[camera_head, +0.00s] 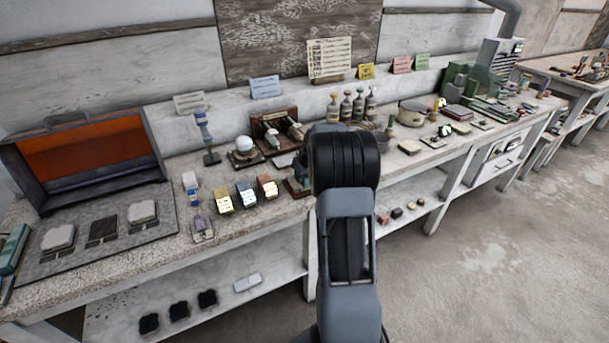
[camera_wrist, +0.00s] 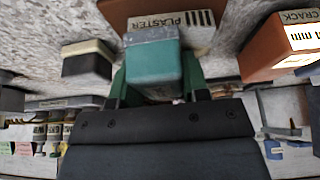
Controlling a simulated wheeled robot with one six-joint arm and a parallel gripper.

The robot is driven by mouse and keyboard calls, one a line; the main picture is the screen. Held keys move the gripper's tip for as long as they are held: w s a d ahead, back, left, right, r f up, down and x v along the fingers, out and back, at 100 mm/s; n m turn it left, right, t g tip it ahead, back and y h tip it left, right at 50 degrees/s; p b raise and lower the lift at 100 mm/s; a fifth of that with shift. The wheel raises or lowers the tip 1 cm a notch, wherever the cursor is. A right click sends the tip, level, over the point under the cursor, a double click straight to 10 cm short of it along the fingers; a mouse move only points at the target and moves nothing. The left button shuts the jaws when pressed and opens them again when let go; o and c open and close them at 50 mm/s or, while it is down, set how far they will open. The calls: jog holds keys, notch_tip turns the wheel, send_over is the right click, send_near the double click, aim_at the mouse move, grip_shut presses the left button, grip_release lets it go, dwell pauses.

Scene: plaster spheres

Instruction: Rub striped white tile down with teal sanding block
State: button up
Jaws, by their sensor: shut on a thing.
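My gripper (camera_wrist: 154,84) is shut on the teal sanding block (camera_wrist: 153,68), with one finger on each side of it. The block has a pale grey face at its far end. In the head view my arm hides most of the gripper; a dark green piece (camera_head: 297,187) shows beside it at the bench's front edge. Two white tiles, one left (camera_head: 58,237) and one right (camera_head: 142,212), lie on the grey mat at the left end of the bench. I cannot make out stripes on either. The block appears well to the right of them.
A box marked PLASTER (camera_wrist: 190,24) is close behind the block, and an orange box marked CRACK (camera_wrist: 265,50) is to the right. An orange-lined open case (camera_head: 155,160) stands behind the mat.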

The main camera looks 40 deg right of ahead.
jog(key=shift+s+a+f+b, duration=0.1)
jog(key=shift+s+f+b, duration=0.15)
jog(key=shift+s, duration=0.5)
jog(key=shift+w+r+p, duration=0.2)
jog(key=shift+w+p, duration=0.1)
jog(key=shift+w, duration=0.55)
jog(key=shift+w+d+f, duration=0.1)
jog(key=shift+w+d, duration=0.05)
jog(key=shift+w, duration=0.5)
jog(key=shift+w+d, duration=0.1)
jog(key=shift+w, duration=0.5)
jog(key=shift+s+a+f+b, duration=0.15)
jog(key=shift+s+b, duration=0.2)
jog(key=shift+s, duration=0.45)
jog(key=shift+s+a+f+b, duration=0.1)
jog(key=shift+s+b, duration=0.25)
jog(key=shift+s, duration=0.45)
jog(key=shift+s+r, duration=0.15)
jog(key=shift+s, duration=0.35)
jog(key=shift+w+r, duration=0.1)
jog(key=shift+w, duration=0.25)
jog(key=shift+w+d+p, duration=0.15)
jog(key=shift+w+p, duration=0.2)
jog(key=shift+w, duration=0.55)
jog(key=shift+w+d+p, duration=0.1)
jog(key=shift+w+p, duration=0.2)
jog(key=shift+w, duration=0.6)
jog(key=shift+s+r, duration=0.15)
jog(key=shift+r, duration=0.05)
